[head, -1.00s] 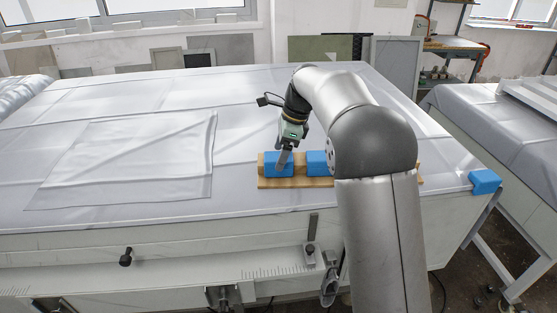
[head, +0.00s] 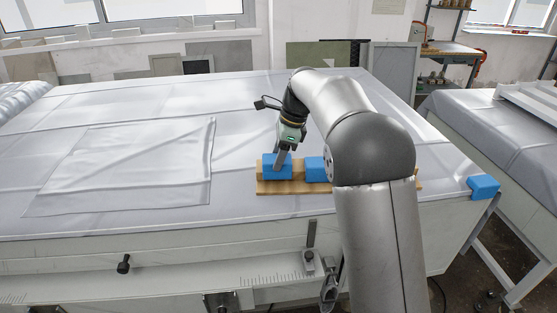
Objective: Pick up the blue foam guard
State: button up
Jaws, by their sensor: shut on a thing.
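Blue foam guards show in the head view. One blue foam guard (head: 270,168) is at the left end of a wooden holder (head: 290,187) near the front of the covered table. My gripper (head: 280,165) points down at this guard and is shut on it. The fingers partly cover the guard. I cannot tell whether the guard is clear of the holder. A second blue guard (head: 316,169) sits in the holder to the right, partly hidden by my arm. Another blue guard (head: 484,186) is on the table's front right corner.
The table (head: 240,100) has a grey cover, with a folded translucent sheet (head: 130,165) lying at the left. A ruler-marked rail (head: 270,280) with clamps runs along the front. A second covered table (head: 500,130) stands at the right. The cover behind the holder is clear.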

jog(key=s+d+r+b, duration=0.3)
jog(key=s+d+r, duration=0.5)
jog(key=d+r, duration=0.3)
jog(key=shift+s+d+r, duration=0.15)
jog(key=shift+s+r, duration=0.05)
jog(key=shift+r, duration=0.1)
